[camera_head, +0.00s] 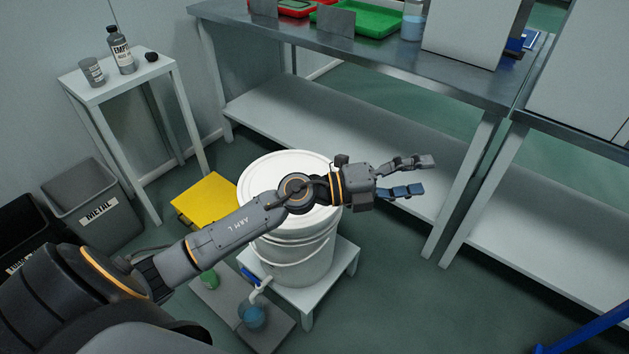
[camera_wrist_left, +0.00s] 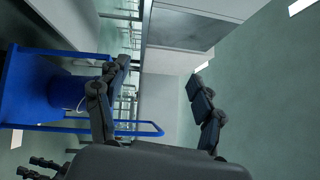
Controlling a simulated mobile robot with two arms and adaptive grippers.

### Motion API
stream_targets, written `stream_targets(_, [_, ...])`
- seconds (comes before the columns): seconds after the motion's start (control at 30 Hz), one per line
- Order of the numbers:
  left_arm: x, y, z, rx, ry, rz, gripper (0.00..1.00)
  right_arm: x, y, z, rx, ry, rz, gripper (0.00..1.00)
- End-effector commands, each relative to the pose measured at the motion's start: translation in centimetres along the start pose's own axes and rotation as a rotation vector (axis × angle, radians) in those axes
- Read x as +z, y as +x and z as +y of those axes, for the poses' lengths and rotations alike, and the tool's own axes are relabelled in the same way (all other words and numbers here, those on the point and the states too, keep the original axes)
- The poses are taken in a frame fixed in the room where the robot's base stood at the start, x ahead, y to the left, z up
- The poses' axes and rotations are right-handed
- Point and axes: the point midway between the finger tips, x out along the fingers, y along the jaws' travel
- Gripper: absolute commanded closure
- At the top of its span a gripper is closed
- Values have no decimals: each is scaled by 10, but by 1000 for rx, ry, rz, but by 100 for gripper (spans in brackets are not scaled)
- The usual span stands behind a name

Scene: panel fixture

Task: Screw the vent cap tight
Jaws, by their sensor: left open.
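A white lidded bucket (camera_head: 285,250) stands upright on a low white stand (camera_head: 340,268). My left arm passes over its lid (camera_head: 262,172) and hides the middle and right of it. I cannot make out a vent cap on the visible part of the lid. My left gripper (camera_head: 429,174) is open and empty, to the right of the bucket; its spread fingers also show in the left wrist view (camera_wrist_left: 158,75). Dark finger-like parts, perhaps of my right gripper (camera_wrist_left: 36,168), show at that view's lower left corner; their opening is unclear.
A tap (camera_head: 258,287) on the bucket is above a flask of blue liquid (camera_head: 252,317). A metal bench (camera_head: 390,65) stands behind. A blue cart (camera_wrist_left: 30,90) shows in the wrist view.

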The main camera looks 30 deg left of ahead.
Motion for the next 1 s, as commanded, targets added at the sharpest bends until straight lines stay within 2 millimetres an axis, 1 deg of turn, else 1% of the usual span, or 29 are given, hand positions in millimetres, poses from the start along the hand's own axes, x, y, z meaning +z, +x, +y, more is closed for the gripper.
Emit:
stream_targets(0.03, [-2,0,8,92,119,95,32,0,0,0,0,0,0,64])
stream_targets(0.07, [-4,-3,16,156,181,150,32,0,0,0,0,0,0,64])
stream_targets(0.13, [3,-16,38,325,316,255,32,0,0,0,0,0,0,64])
stream_targets(0.17, [9,-24,48,406,369,292,32,0,0,0,0,0,0,64])
stream_targets(0.2, [22,-38,60,519,433,330,32,0,0,0,0,0,0,64])
stream_targets(0.27, [45,-62,76,693,510,368,32,0,0,0,0,0,0,64])
stream_targets(0.3, [62,-80,82,806,553,380,32,0,0,0,0,0,0,64])
stream_targets(0.37, [89,-108,88,966,597,380,32,0,0,0,0,0,0,64])
stream_targets(0.4, [105,-126,89,1063,617,374,32,0,0,0,0,0,0,64])
stream_targets(0.5, [138,-164,84,1255,642,343,32,0,0,0,0,0,0,64])
stream_targets(0.6, [156,-188,79,1372,645,315,32,0,0,0,0,0,0,64])
stream_targets(0.67, [162,-196,79,1410,644,306,32,0,0,0,0,0,1,64])
stream_targets(0.77, [166,-199,90,1431,641,301,32,-2,-5,0,1,1,5,64])
stream_targets(1.0, [174,-192,137,1429,641,304,32,-6,-30,1,3,2,19,64])
